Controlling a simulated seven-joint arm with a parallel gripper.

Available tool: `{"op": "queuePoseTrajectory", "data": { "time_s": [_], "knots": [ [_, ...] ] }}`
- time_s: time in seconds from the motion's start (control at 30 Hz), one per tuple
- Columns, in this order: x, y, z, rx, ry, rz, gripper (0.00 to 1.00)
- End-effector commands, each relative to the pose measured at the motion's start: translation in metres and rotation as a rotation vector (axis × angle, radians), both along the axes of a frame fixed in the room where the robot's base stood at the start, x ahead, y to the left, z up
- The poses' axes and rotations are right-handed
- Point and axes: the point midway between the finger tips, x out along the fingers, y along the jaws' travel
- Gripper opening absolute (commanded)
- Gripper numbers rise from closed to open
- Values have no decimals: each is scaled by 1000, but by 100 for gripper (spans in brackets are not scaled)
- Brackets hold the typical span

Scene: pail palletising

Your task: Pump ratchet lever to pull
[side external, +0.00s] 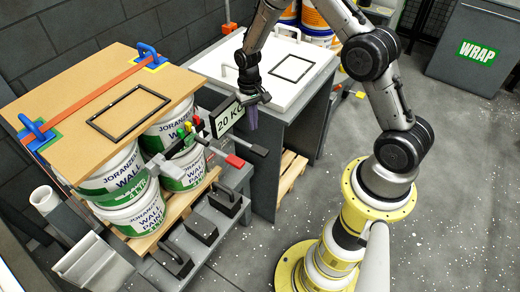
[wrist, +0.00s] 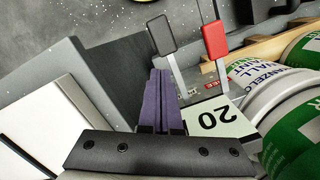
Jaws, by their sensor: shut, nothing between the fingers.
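A lever with a black grip (side external: 250,145) and a lever with a red grip (side external: 235,161) stick out from the side of the pail stack. In the wrist view the black grip (wrist: 161,36) and the red grip (wrist: 214,40) stand side by side on metal arms. I cannot tell which is the ratchet lever. My gripper (side external: 252,122) has purple fingers, pointing down, shut and empty, above the black grip in the side view. In the wrist view the fingertips (wrist: 160,76) overlap the black lever's lower arm; contact cannot be told.
A "20 KG" sign (side external: 227,117) stands close beside my gripper. Paint pails (side external: 130,205) stand under a brown board (side external: 115,95) with an orange strap (side external: 100,88) over it. A white-topped bench (side external: 215,65) is behind. Grey floor lies to the right.

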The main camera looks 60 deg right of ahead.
Motion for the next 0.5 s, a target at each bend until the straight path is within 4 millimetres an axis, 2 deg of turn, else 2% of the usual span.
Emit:
{"op": "queuePoseTrajectory", "data": {
  "time_s": [0.03, 0.2, 0.33, 0.5],
  "knots": [
    [2, -1, 12, -1, -6, -1, 0],
    [5, -2, 44, -1, -4, -1, 0],
    [6, -3, 59, 0, -2, -1, 0],
    [6, -4, 68, -1, -1, -1, 0]
  ]
}}
